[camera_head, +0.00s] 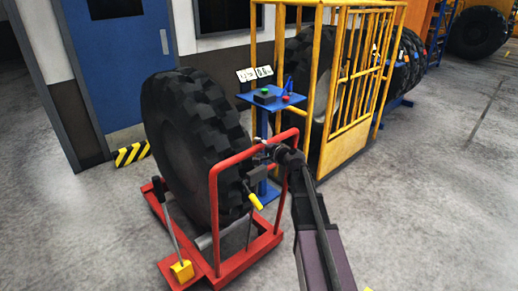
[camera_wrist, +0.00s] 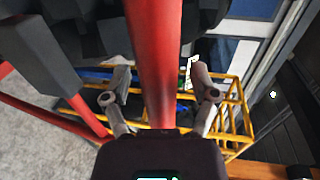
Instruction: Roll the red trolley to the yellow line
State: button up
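The red trolley (camera_head: 250,258) stands on the concrete floor, carrying a large black tyre (camera_head: 185,130) upright. Its red tubular push handle (camera_head: 222,164) rises on the right side. My gripper (camera_head: 264,153) is at the handle's top bar. In the wrist view the red bar (camera_wrist: 157,60) runs between the two fingers of my gripper (camera_wrist: 160,85), with a visible gap on each side, so the gripper is open around it. A small yellow patch (camera_head: 368,289) shows at the bottom edge; I cannot tell whether it is the yellow line.
A blue stand (camera_head: 285,101) with buttons is close behind the handle. A yellow cage (camera_head: 350,140) holding a tyre stands beyond it. A black-and-yellow striped piece (camera_head: 131,153) is by the blue door (camera_head: 118,60). The floor at right (camera_head: 440,200) is clear.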

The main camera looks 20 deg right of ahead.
jog(key=shift+w, duration=0.15)
jog(key=r+x, duration=0.2)
jog(key=x, duration=0.8)
jog(key=v, duration=0.4)
jog(key=p+v, duration=0.1)
jog(key=v, duration=0.4)
jog(key=f+v, duration=0.1)
jog(key=v, duration=0.3)
jog(key=shift+s+d+p, duration=0.2)
jog(key=shift+s+p, duration=0.1)
jog(key=shift+s, duration=0.05)
jog(key=b, duration=2.8)
send_near(250, 181)
jog(key=b+x, duration=0.1)
jog(key=x, duration=0.3)
jog(key=shift+w+f, duration=0.1)
jog(key=shift+w, duration=0.05)
jog(key=shift+w+a+f+t+b, duration=0.15)
jog(key=shift+w+a, duration=0.15)
jog(key=shift+w, duration=0.2)
jog(key=shift+w+a+t+b, duration=0.1)
jog(key=shift+w+a, duration=0.2)
jog(key=shift+w, duration=0.25)
jog(key=shift+w+a+f+t+b, duration=0.1)
jog(key=shift+w+a+t+b, duration=0.05)
jog(key=shift+w+a, duration=0.3)
jog(key=shift+d, duration=0.1)
